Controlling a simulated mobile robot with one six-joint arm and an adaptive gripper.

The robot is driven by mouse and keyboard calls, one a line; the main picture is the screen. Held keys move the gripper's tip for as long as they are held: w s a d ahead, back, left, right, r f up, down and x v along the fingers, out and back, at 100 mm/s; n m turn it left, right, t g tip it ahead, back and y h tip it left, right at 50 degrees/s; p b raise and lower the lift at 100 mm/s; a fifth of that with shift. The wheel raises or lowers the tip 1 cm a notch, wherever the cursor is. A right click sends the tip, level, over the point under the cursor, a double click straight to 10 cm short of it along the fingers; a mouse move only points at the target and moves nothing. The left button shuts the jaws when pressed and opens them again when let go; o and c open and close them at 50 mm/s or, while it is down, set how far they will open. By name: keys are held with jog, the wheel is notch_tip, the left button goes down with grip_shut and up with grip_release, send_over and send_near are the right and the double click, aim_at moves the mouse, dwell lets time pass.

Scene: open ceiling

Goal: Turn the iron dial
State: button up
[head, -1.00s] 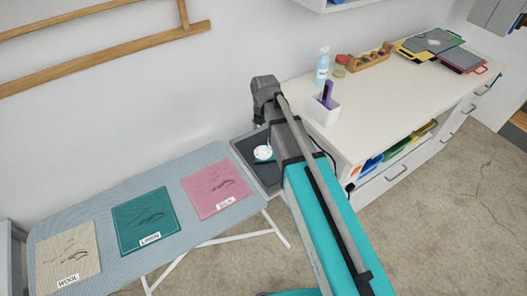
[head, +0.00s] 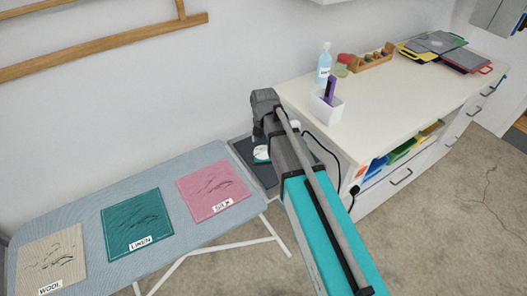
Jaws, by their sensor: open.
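The iron (head: 262,154) is a small white and teal shape on the dark tray (head: 268,183) at the right end of the ironing board. My arm covers much of it. I cannot make out its dial. My gripper (head: 258,134) is a small dark shape below the grey wrist, just above and beside the iron in the picture. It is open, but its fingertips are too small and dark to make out. I cannot tell whether it touches the iron.
The ironing board (head: 160,182) carries wool (head: 52,258), linen (head: 138,222) and silk (head: 213,190) cloths. A cabinet (head: 400,105) to the right holds a white cup (head: 327,108), a spray bottle (head: 324,64) and folders. A black cord hangs beside it. Bare floor lies in front.

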aim_at(263, 150)
jog(key=shift+f+b, duration=1.05)
jog(key=shift+f, duration=0.3)
jog(key=c, duration=1)
jog(key=shift+d, duration=0.1)
grip_shut()
